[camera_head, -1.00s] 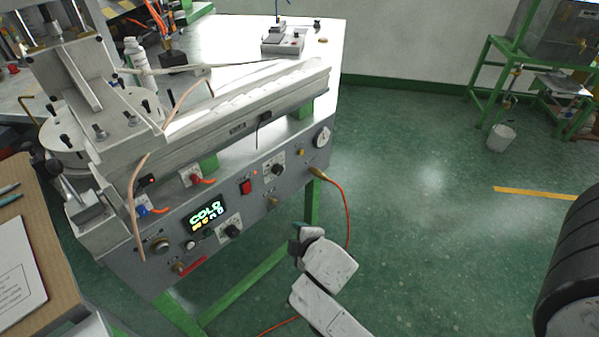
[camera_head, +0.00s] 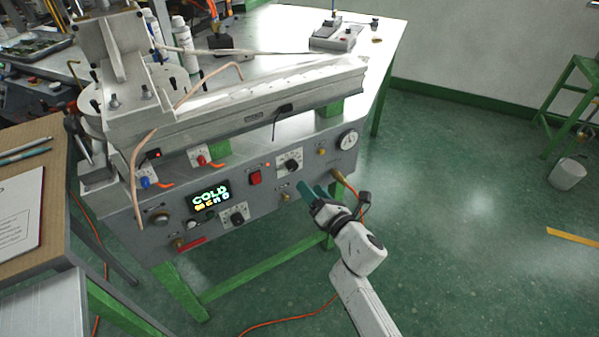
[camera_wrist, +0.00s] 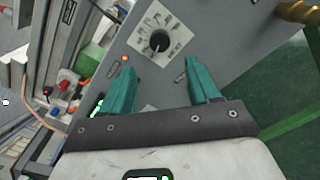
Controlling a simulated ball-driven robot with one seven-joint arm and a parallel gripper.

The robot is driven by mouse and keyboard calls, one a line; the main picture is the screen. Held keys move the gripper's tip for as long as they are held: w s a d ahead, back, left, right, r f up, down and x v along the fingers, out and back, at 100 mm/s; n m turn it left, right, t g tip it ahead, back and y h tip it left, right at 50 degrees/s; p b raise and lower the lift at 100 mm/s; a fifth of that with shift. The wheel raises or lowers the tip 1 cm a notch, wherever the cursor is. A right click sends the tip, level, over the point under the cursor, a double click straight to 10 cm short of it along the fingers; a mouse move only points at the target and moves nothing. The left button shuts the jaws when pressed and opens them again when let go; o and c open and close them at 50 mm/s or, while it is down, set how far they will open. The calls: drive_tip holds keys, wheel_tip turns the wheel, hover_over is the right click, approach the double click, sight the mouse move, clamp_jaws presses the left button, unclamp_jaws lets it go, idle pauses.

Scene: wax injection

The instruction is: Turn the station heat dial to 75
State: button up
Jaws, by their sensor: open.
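The station's front panel (camera_head: 262,208) carries two black dials on white scale plates. The upper dial (camera_head: 290,165) sits right of a small red lamp; the lower dial (camera_head: 237,218) sits right of the lit display (camera_head: 210,197), which reads COLD. I cannot read the scales or tell which dial is heat. My gripper (camera_head: 309,187) is open and empty, its teal fingers pointing at the panel below and right of the upper dial. In the wrist view the upper dial (camera_wrist: 159,41) lies just beyond the gap between the fingertips (camera_wrist: 160,66), apart from them.
A red switch (camera_head: 255,178) is left of the upper dial. A round gauge (camera_head: 347,139) and a brass fitting with an orange hose (camera_head: 339,176) are at the panel's right end. A wooden desk (camera_head: 60,185) stands at left.

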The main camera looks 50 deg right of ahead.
sight(294, 169)
drive_tip(key=b+x, duration=0.2)
drive_tip(key=x, duration=0.5)
drive_tip(key=shift+w+d+f, duration=0.1)
drive_tip(key=shift+w, duration=0.05)
drive_tip(key=shift+w+d, duration=0.15)
drive_tip(key=shift+w, duration=0.5)
drive_tip(key=c, duration=1)
drive_tip(key=shift+c, duration=0.2)
